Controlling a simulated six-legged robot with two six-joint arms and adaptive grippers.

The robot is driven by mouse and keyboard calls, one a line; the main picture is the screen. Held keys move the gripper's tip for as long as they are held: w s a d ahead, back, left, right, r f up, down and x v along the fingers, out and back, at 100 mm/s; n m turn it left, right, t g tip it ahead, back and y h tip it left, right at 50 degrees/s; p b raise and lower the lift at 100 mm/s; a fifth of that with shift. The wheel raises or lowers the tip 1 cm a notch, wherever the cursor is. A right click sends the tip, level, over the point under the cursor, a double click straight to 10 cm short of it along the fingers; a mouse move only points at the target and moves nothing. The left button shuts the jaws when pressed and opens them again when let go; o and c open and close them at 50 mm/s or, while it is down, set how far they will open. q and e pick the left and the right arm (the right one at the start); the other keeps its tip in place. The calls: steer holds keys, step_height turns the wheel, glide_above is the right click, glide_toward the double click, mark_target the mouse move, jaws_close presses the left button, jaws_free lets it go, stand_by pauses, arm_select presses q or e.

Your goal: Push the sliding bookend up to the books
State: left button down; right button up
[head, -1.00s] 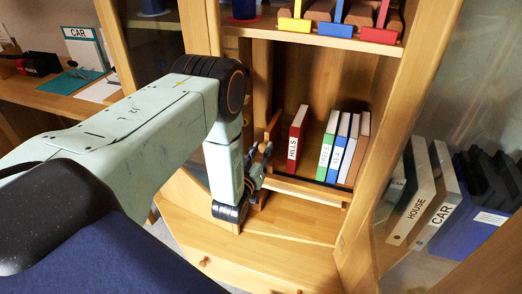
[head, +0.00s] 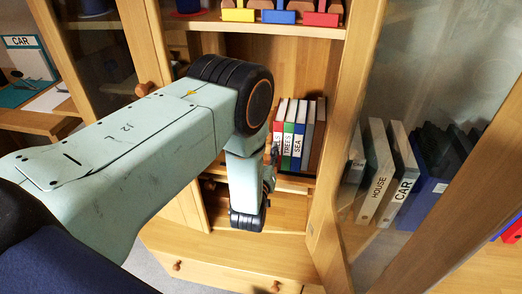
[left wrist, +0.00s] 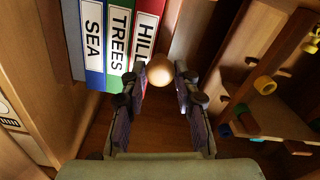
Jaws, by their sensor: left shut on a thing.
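The books (head: 298,135) stand upright in a row on the cabinet's middle shelf: red HILLS, green TREES, blue SEA, then a grey and a brown one. The red book is up against the green one. The wooden sliding bookend (head: 268,150) is at the row's left end, mostly hidden by my left arm. Its round knob (left wrist: 160,70) shows in the left wrist view. My left gripper (head: 268,182) is shut on the bookend; its fingers (left wrist: 160,82) flank the knob. Whether the bookend touches the red book is hidden. My right gripper is out of view.
Toys with yellow, blue and red bases (head: 279,16) sit on the shelf above. An open glass door (head: 340,150) stands right of the shelf, with HOUSE and CAR binders (head: 390,175) beyond it. A drawer front (head: 220,265) lies below.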

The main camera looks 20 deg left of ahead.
arm_select(q)
steer(key=c, duration=1)
jaws_free()
steer(key=shift+a, duration=0.15)
steer(key=shift+s, duration=0.1)
steer(key=v, duration=1.2)
